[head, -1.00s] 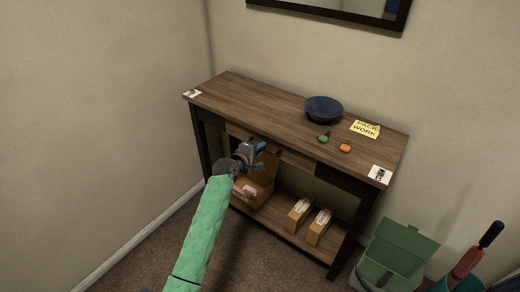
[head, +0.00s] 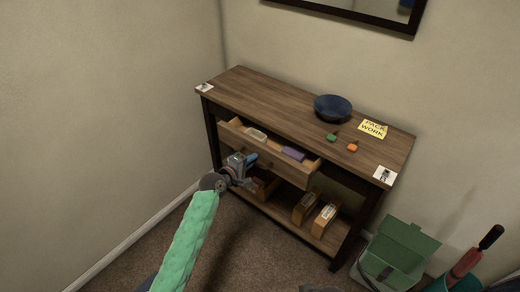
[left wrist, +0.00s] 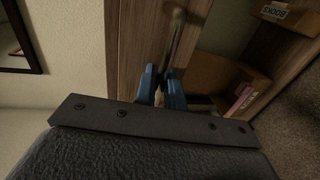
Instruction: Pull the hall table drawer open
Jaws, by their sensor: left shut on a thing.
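The hall table (head: 290,110) is dark-legged with a brown wooden top. Its drawer (head: 287,172) stands pulled out toward me, with its inside showing from above. A pale item (head: 256,134) and a purple item (head: 293,153) lie in the drawer. My left gripper (head: 250,162) is at the drawer front. In the left wrist view its blue fingers (left wrist: 165,90) are shut on the metal bar handle (left wrist: 174,42), which runs up from between them. Part of the drawer front is hidden behind the gripper. My right gripper is not in view.
A blue bowl (head: 333,107), a yellow note (head: 373,128), a green item (head: 332,137) and an orange item (head: 353,147) are on the tabletop. Boxes (head: 325,220) stand on the lower shelf. A green bin (head: 400,250) is at right. Carpet at front left is clear.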

